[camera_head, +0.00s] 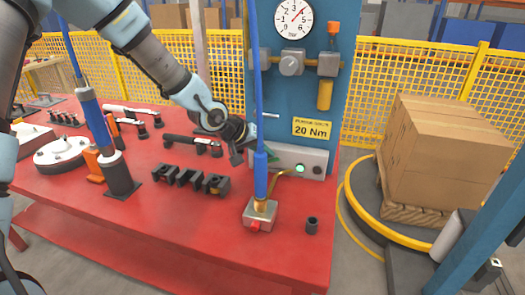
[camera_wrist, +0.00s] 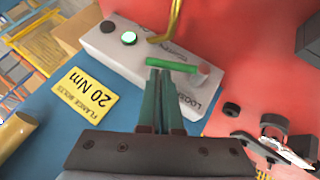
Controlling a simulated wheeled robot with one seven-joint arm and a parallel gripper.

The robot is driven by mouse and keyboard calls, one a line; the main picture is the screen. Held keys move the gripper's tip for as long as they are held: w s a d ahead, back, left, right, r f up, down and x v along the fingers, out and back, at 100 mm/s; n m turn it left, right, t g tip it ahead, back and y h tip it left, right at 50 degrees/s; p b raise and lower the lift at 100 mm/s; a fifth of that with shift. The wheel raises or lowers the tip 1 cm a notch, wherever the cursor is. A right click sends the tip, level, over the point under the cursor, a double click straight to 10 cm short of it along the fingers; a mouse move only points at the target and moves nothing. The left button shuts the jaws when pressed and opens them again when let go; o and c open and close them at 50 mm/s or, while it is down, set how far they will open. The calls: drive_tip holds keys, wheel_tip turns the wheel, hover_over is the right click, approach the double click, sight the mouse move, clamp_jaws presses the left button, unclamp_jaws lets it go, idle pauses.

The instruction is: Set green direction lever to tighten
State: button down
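The green direction lever (camera_wrist: 172,64) is a short bar on the front of a light grey control box (camera_wrist: 105,52). In the wrist view it lies nearly crosswise, between small lettering above it and a partly hidden label starting "LOO" below. My gripper (camera_wrist: 159,72) has its two fingers close together, with their tips right at the lever's lower edge, toward its left end. I cannot tell whether they touch it. In the head view my gripper (camera_head: 241,157) is at the left end of the control box (camera_head: 288,152), and the lever there is mostly hidden.
A lit green button (camera_wrist: 129,38) and a dark knob (camera_wrist: 107,27) sit on the box. A yellow "20 Nm" sign (camera_head: 312,128) is on the blue panel above. A blue-handled tool (camera_head: 261,175) stands in front of the box. Black blocks (camera_head: 190,179) lie on the red table (camera_head: 170,235).

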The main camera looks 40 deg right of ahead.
drive_tip(key=shift+s+d+f+b, duration=0.4)
drive_tip(key=shift+s+d+f, duration=0.05)
drive_tip(key=shift+s+f, duration=0.35)
drive_tip(key=shift+r, duration=0.1)
idle(0.4)
drive_tip(key=r+p, duration=0.2)
drive_tip(key=r, duration=0.1)
drive_tip(key=d+r+p, duration=0.1)
drive_tip(key=p, duration=0.1)
drive_tip(key=shift+w+r, duration=0.2)
drive_tip(key=shift+r, duration=0.15)
drive_tip(key=s+a+r+b, duration=0.1)
drive_tip(key=s+a+r, duration=0.2)
drive_tip(key=a+r, duration=0.2)
wheel_tip(320, 180, up, 2)
drive_tip(key=shift+r, duration=0.1)
